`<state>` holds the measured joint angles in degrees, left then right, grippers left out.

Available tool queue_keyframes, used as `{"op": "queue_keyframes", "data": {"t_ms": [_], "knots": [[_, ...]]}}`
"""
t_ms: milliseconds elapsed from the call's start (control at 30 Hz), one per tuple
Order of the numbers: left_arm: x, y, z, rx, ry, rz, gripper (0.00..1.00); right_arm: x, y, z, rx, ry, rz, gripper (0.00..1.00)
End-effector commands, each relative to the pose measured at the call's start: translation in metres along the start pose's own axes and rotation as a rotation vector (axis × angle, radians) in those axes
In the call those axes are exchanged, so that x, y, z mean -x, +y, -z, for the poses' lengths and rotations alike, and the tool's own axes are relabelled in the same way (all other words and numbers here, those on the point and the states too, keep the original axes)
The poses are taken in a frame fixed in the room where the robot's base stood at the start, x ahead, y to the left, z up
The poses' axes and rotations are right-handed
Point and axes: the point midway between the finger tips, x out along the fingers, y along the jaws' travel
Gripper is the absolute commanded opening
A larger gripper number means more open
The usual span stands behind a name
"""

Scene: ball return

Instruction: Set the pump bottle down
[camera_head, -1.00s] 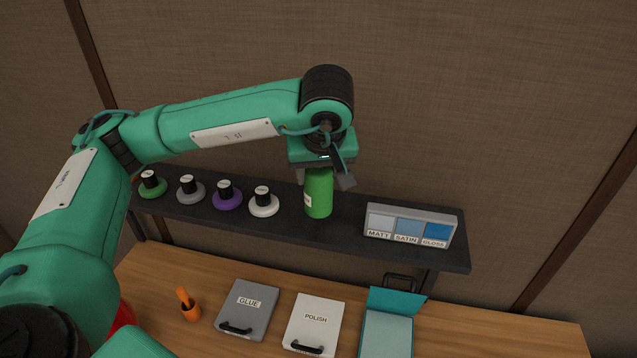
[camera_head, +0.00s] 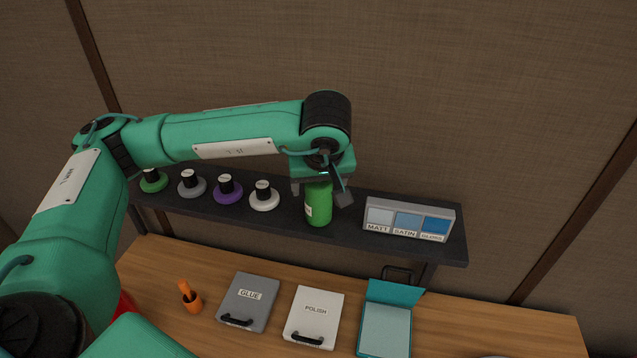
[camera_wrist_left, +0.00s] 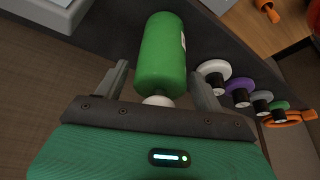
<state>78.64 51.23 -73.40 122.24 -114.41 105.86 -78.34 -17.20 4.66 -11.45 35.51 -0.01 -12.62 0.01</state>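The pump bottle (camera_head: 318,207) is green with a pale label and stands upright on the dark shelf (camera_head: 342,226), near its middle. My left gripper (camera_head: 319,190) is above it with its fingers around the bottle's top. In the left wrist view, the fingers (camera_wrist_left: 160,80) are spread, with a gap on each side of the green bottle (camera_wrist_left: 162,55). Its white top is nearest my palm. The gripper hides the pump head in the head view. My right gripper is not in view.
Several black-knobbed discs, including a white one (camera_head: 264,200), stand left of the bottle. A blue sample panel (camera_head: 408,220) stands to its right.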

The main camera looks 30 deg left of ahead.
Motion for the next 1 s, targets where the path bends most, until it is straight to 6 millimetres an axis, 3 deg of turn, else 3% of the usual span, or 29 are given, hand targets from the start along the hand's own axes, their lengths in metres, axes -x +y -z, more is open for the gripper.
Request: {"op": "queue_keyframes", "data": {"t_ms": [267, 533, 600, 1000], "knots": [[0.007, 0.001, 0.001, 0.0, 0.002, -0.003, 0.7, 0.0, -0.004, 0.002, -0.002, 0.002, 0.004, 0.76], [0.065, 0.001, 0.0, -0.001, 0.006, -0.006, 0.7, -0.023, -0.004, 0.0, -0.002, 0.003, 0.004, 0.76], [0.075, 0.001, 0.002, 0.001, 0.004, -0.003, 0.7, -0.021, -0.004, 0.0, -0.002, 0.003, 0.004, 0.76], [0.116, 0.0, 0.001, 0.0, 0.002, -0.001, 0.7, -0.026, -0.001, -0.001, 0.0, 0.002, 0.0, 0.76]]}}
